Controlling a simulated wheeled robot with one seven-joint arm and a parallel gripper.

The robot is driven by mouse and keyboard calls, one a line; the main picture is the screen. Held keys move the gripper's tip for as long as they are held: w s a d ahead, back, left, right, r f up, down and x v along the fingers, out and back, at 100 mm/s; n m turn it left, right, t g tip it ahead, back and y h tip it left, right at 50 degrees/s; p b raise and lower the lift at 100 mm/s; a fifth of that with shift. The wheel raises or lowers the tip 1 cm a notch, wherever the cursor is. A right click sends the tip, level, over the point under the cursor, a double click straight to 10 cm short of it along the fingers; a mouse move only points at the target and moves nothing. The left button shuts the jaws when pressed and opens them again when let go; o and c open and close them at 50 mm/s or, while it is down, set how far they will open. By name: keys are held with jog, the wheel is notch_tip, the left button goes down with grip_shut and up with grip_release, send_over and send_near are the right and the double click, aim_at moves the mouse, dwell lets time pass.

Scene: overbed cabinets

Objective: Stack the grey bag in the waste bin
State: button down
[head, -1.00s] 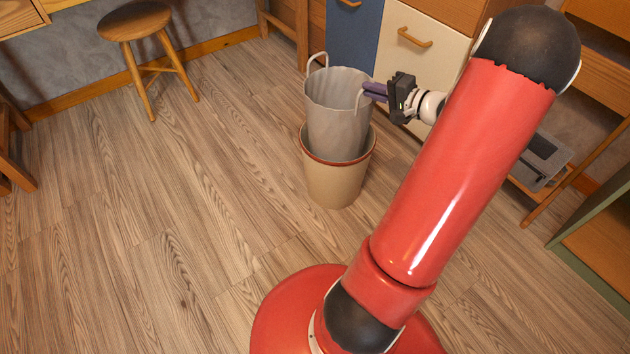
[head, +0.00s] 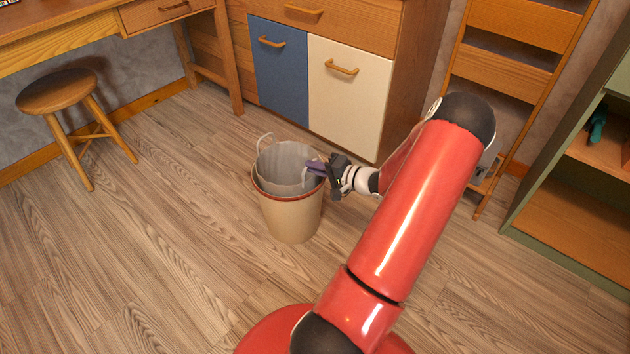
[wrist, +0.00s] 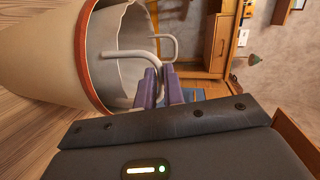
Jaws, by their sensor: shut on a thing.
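The grey bag (head: 284,160) is an open-topped sack with two loop handles. It sits mostly down inside the beige waste bin (head: 291,216), with its top edge and handles above the bin's red-brown rim. My gripper (head: 314,167) is at the right side of the bag's top, its purple fingers shut on the near handle. In the wrist view the fingers (wrist: 158,88) close on the white-grey handle, beside the bag's grey inside (wrist: 122,50) and the bin's rim (wrist: 88,60). The bag's lower part is hidden by the bin.
A cabinet with a blue door (head: 278,72) and a cream door (head: 345,95) stands behind the bin. A wooden stool (head: 58,92) is at the left and a green-sided shelf (head: 570,215) at the right. The floor left of the bin is clear.

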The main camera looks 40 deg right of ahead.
notch_tip(320, 180, down, 5)
jog(key=shift+r, duration=0.1)
dwell(0.3)
jog(key=shift+b, duration=0.35)
jog(key=shift+f, duration=0.3)
jog(key=c, duration=1.5)
grip_release()
jog(key=shift+r, duration=0.15)
